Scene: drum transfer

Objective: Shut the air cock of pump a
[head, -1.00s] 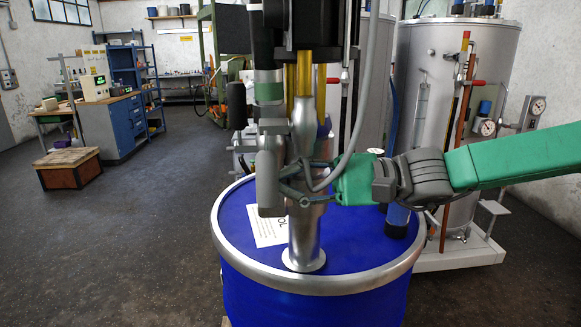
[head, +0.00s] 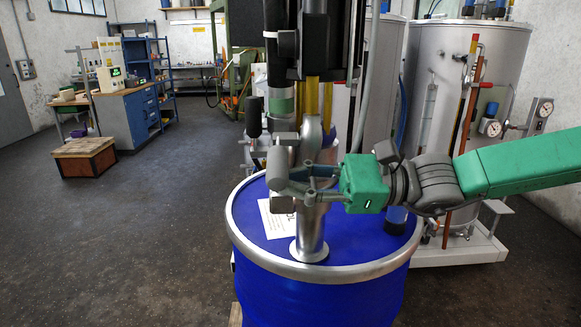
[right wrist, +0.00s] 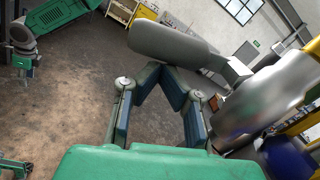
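The pump (head: 312,228) is a silvery upright column standing on the blue drum (head: 345,300). A grey rounded handle-like part (head: 281,170) sticks out at its left, level with my gripper. I cannot tell for sure whether it is the air cock. It also shows in the right wrist view (right wrist: 170,45), just beyond the fingers. My right gripper (head: 290,188) reaches in from the right across the pump. In the right wrist view its fingertips (right wrist: 163,72) come together below the grey part, with nothing visible between them. Contact cannot be told.
Grey tanks with gauges (head: 470,70) stand behind on the right. A wooden box (head: 84,158) lies far left. The floor left of the drum is clear.

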